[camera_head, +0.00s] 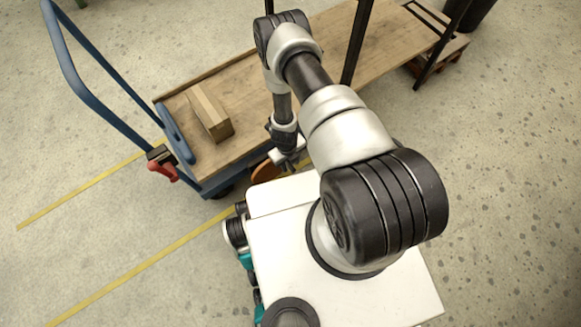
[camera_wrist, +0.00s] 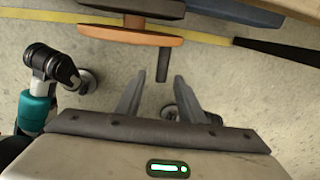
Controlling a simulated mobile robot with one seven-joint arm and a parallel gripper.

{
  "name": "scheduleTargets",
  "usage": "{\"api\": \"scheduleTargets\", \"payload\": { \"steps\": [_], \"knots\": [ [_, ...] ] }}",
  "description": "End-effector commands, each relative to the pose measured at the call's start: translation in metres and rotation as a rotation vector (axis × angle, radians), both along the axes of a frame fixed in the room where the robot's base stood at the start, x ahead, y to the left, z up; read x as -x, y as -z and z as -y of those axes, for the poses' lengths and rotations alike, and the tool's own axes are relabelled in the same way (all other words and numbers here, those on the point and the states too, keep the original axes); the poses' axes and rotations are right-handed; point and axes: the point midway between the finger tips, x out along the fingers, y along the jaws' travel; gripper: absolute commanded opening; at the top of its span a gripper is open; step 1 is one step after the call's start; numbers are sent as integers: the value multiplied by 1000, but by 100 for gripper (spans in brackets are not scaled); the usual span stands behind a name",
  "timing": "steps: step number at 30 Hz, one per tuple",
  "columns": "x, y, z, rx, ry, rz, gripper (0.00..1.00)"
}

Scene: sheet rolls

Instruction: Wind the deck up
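The wooden deck (camera_head: 255,85) of a blue-framed trolley lies beyond my body, with a brown box (camera_head: 209,112) on its left part. An orange disc-like part (camera_head: 262,173) shows at the deck's near side, partly hidden by my arm. In the wrist view this orange part (camera_wrist: 110,34) is seen edge-on, with a dark peg (camera_wrist: 162,65) sticking out of it towards me. My gripper (camera_wrist: 158,80) is open. Its two fingers stand either side of the peg's line, with the peg's end near the fingertips and no visible contact. My gripper also shows in the head view (camera_head: 287,163).
A blue push handle (camera_head: 75,80) rises at the trolley's left end, with a red lever-like part (camera_head: 163,169) by its foot. Dark uprights (camera_head: 356,45) stand by the deck. A pallet (camera_head: 437,58) lies at the back right. Yellow lines mark the otherwise clear floor at left.

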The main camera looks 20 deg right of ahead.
Motion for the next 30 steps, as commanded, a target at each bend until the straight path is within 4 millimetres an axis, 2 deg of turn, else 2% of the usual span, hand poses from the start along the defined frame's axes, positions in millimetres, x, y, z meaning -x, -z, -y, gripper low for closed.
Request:
{"api": "scheduleTargets", "payload": {
  "steps": [1, 6, 17, 24, 30],
  "knots": [
    [1, 12, 1, 0, 0, -1, 36],
    [-1, 28, 2, 0, 0, 0, 36],
    [-1, 32, 2, 0, 1, 0, 36],
    [-1, 32, 2, -1, 1, 0, 0],
    [0, 32, 0, -4, 1, -2, 0]
  ]
}}
